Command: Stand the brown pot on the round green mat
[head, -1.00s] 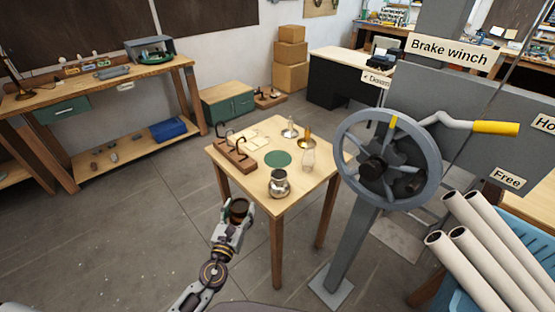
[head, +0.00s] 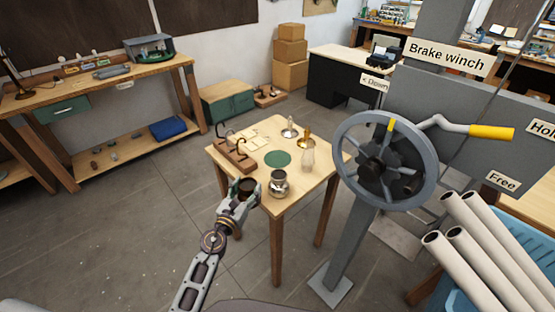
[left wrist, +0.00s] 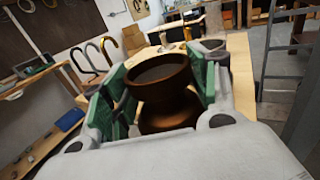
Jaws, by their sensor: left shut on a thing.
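The brown pot (head: 244,188) is upright in my left gripper (head: 245,192), at the near left edge of the small wooden table. In the left wrist view the brown pot (left wrist: 162,92) sits between the two green-padded fingers of my left gripper (left wrist: 165,95), which are shut on it. The round green mat (head: 278,158) lies bare on the table, beyond and to the right of the pot. My right gripper is not in view.
On the small table (head: 288,205), a silver pot (head: 279,184) stands near the front, and a wooden rack with hooks (head: 236,156) is at the left. A glass piece (head: 308,160) and a brass candlestick (head: 304,139) stand right of the mat. A winch wheel (head: 388,165) rises at right.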

